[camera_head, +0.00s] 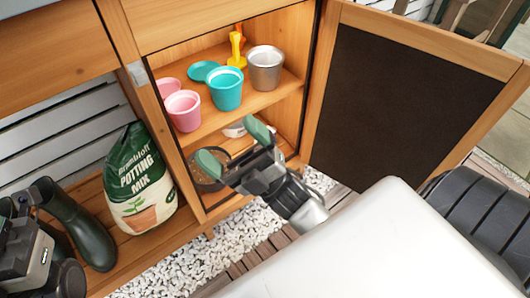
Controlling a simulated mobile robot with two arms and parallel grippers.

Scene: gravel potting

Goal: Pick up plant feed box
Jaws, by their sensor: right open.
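I cannot make out a plant feed box in this view. My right gripper (234,148) is open, with its two green-padded fingers spread at the opening of the cabinet's lower compartment. Behind the fingers, a dark round pot or bowl with brown contents (208,184) stands on the lower shelf, partly hidden. A small whitish object (234,130) also shows behind the fingers, too covered to identify. My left gripper (22,205) is at the left edge, partly cut off, and its jaws cannot be read.
The cabinet door (400,95) stands open at right. A potting mix bag (138,180) and dark boots (84,225) stand at left.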

